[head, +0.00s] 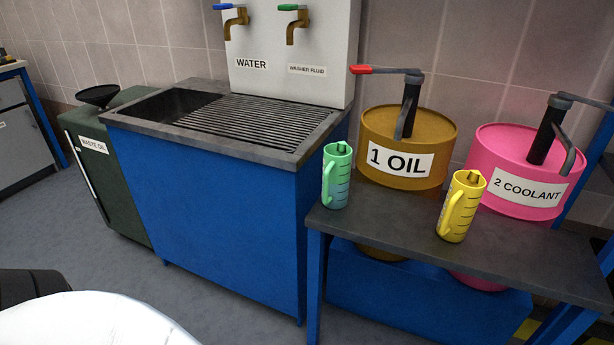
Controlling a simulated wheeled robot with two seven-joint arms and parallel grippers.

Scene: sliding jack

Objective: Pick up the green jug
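The green jug (337,176) stands upright at the left end of a dark grey bench (400,220). Its handle faces the front left. It stands in front of and a little left of the brown oil drum, apart from it. A yellow jug (460,207) stands upright to its right on the same bench, with a clear gap between them. Neither of my grippers is in view, and nothing holds the green jug.
A brown drum marked 1 OIL (398,163) and a pink drum marked 2 COOLANT (522,175) with pumps stand behind the jugs. A blue sink cabinet (215,220) with a metal grating is on the left. Floor (235,300) in front is clear.

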